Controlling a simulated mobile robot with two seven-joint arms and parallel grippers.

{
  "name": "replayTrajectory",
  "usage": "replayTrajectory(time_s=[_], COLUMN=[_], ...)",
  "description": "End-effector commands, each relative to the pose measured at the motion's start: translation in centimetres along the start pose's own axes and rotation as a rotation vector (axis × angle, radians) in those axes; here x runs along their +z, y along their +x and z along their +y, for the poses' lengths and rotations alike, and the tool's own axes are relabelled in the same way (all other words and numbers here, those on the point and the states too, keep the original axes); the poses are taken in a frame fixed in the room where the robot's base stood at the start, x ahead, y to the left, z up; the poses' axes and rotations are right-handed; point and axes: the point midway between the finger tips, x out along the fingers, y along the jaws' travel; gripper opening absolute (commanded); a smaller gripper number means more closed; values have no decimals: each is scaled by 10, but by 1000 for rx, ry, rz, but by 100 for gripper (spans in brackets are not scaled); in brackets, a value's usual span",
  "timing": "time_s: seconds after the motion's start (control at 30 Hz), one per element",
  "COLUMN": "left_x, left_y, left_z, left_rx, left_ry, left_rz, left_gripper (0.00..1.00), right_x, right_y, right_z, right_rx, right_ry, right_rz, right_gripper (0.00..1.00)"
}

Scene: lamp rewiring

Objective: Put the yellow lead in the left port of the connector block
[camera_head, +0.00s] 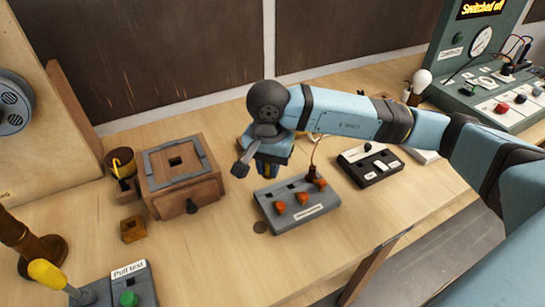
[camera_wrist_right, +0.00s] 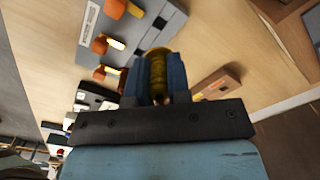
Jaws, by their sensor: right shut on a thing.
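The connector block (camera_head: 285,217) is a grey box with several orange levers and a pale label, on the table in the middle of the head view. It also shows at the top of the right wrist view (camera_wrist_right: 172,27). My right gripper (camera_head: 266,172) is above the block's back left part, pointing down. In the right wrist view, its two blue fingers (camera_wrist_right: 158,78) are shut on the yellow lead (camera_wrist_right: 158,62), a ribbed yellow piece. The lead's tip and the left port are not clearly visible. My left gripper is not in view.
A brown lead (camera_head: 312,172) stands at the block's back right. A wooden box (camera_head: 178,178) with a knob is to the left, beside a yellow-wound spool (camera_head: 122,163). A dark switch unit (camera_head: 370,166) is to the right. Bare table lies in front of the block.

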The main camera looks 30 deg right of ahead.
Motion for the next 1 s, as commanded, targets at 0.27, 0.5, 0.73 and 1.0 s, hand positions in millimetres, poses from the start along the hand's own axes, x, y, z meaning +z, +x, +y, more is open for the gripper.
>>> replayTrajectory(time_s=[0.27, 0.5, 0.73, 1.0], left_x=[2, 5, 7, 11], left_y=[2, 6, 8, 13], left_z=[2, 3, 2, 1], left_rx=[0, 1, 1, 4], left_ry=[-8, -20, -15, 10], left_rz=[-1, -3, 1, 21], left_gripper=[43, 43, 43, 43], right_x=[1, 1, 1, 1], right_y=[8, 24, 43, 62], right_z=[0, 0, 0, 0], right_rx=[-1, 1, 1, -1], right_ry=[-3, -3, -2, -2], right_rz=[0, -1, -1, 0], right_gripper=[0, 0, 0, 0])
